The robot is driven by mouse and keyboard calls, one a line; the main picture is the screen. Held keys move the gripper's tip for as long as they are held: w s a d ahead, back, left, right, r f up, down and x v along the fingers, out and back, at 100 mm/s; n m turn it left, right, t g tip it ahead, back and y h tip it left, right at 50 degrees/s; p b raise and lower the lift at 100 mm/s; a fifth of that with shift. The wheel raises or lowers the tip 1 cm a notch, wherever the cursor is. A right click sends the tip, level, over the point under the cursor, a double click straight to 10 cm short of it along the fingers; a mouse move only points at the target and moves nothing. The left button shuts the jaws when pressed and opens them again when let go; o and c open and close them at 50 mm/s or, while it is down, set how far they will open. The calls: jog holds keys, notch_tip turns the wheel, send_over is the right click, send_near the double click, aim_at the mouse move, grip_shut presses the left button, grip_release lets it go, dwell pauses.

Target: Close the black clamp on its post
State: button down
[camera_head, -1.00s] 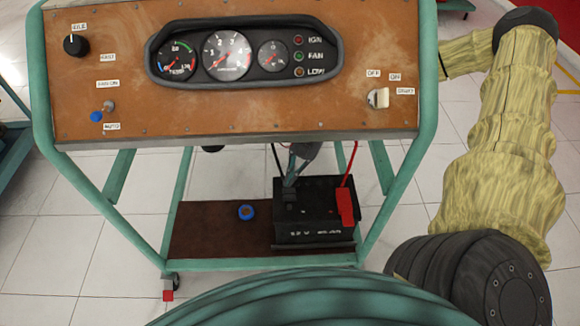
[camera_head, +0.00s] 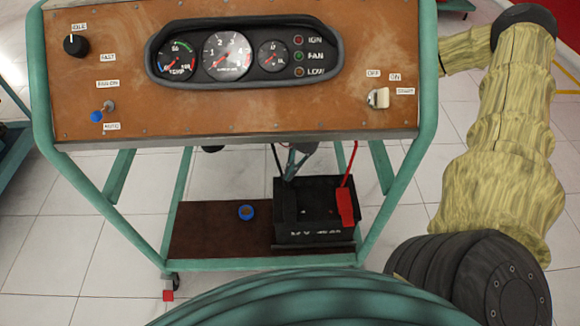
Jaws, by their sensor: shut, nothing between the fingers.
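The black battery (camera_head: 315,228) stands on the lower shelf, under the panel. A black cable (camera_head: 277,158) runs down to its back left, where the black clamp belongs. The clamp is dark against the dark battery, and I cannot tell its shape or whether it is open or shut on its post. My gripper (camera_head: 290,174) shows only in part below the panel edge, at the back left of the battery top. Its thin grey fingers are shut and empty. I cannot tell whether they touch the clamp. A red clamp (camera_head: 345,207) with a red cable sits at the battery's right.
The brown panel (camera_head: 230,110) with gauges, knob and switches overhangs the battery and hides most of my gripper. Green frame legs (camera_head: 398,200) stand at both sides.

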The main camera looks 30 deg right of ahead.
jog(key=shift+w+d+r, duration=0.35)
jog(key=shift+w+d, duration=0.15)
jog(key=shift+w, duration=0.3)
jog(key=shift+w+d+r+b, duration=0.1)
jog(key=shift+w+d+r, duration=0.25)
jog(key=shift+w, duration=0.35)
jog(key=shift+w+d+r+b, duration=0.1)
jog(key=shift+w+d+r, duration=0.15)
jog(key=shift+w+d, duration=0.35)
jog(key=shift+w+d+r+b, duration=0.1)
jog(key=shift+w+d+r, duration=0.2)
jog(key=shift+w, duration=0.45)
